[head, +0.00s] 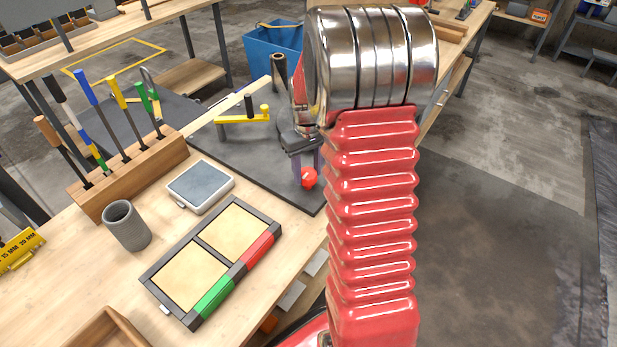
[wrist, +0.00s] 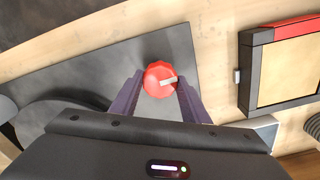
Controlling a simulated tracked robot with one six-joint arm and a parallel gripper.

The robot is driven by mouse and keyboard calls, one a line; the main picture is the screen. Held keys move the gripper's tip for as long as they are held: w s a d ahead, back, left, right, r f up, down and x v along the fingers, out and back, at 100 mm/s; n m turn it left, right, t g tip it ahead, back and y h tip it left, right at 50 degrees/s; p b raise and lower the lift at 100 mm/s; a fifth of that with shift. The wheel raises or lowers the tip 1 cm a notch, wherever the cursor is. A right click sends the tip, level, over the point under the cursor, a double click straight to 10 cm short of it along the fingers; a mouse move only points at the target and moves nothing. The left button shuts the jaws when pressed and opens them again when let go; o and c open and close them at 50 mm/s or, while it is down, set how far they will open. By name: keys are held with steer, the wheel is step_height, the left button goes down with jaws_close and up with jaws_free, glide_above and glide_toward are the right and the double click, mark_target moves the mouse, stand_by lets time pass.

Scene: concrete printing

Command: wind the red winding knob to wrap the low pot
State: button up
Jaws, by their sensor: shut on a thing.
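The red winding knob (head: 308,177) sits near the front corner of a dark grey plate (head: 240,150) on the bench. In the wrist view the knob (wrist: 158,76) has a scalloped rim and a pale pointer mark aimed to the right. My gripper (head: 306,168) is over the knob, its two purple fingers shut on the knob's sides; the fingers (wrist: 158,88) also show in the wrist view. A ribbed grey pot (head: 127,228) stands upright on the wood at left; I cannot tell whether it is the low pot. My arm hides part of the plate.
A yellow arm with a dark post (head: 243,117) stands on the plate. A two-panel tray with red and green strips (head: 211,262), a grey-topped scale (head: 200,187) and a wooden tool rack (head: 130,178) lie to the left. A blue bin (head: 272,47) stands behind.

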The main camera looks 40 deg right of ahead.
mark_target(307, 173)
steer(key=shift+w+a+n, duration=0.1)
steer(key=shift+w+n, duration=0.05)
steer(key=shift+n, duration=0.45)
steer(key=shift+n, duration=2.1)
steer(key=o, duration=2.1)
steer(key=shift+r, duration=0.1)
steer(key=shift+r, duration=2.9)
